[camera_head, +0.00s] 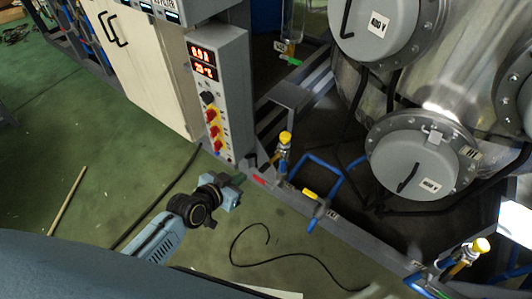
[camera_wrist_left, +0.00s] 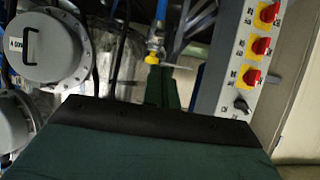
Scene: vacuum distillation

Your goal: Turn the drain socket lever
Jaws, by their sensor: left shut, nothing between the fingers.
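My left gripper (camera_head: 238,178) comes in from the lower left in the head view, with its dark green fingers shut and empty. The fingertips are close to the frame rail with the red lever (camera_head: 259,180); I cannot tell whether they touch. A yellow lever (camera_head: 309,194) sits on blue piping farther right. A yellow-capped valve (camera_head: 285,140) stands above the rail. In the left wrist view, a yellow-capped valve (camera_wrist_left: 152,58) shows just beyond my left fingers (camera_wrist_left: 172,85). I cannot tell which of these is the drain socket lever. My right gripper is out of view.
A grey control box (camera_head: 216,95) with red knobs stands behind my left gripper. Round steel vessel doors (camera_head: 415,160) fill the right. A black cable (camera_head: 290,258) lies on the green floor.

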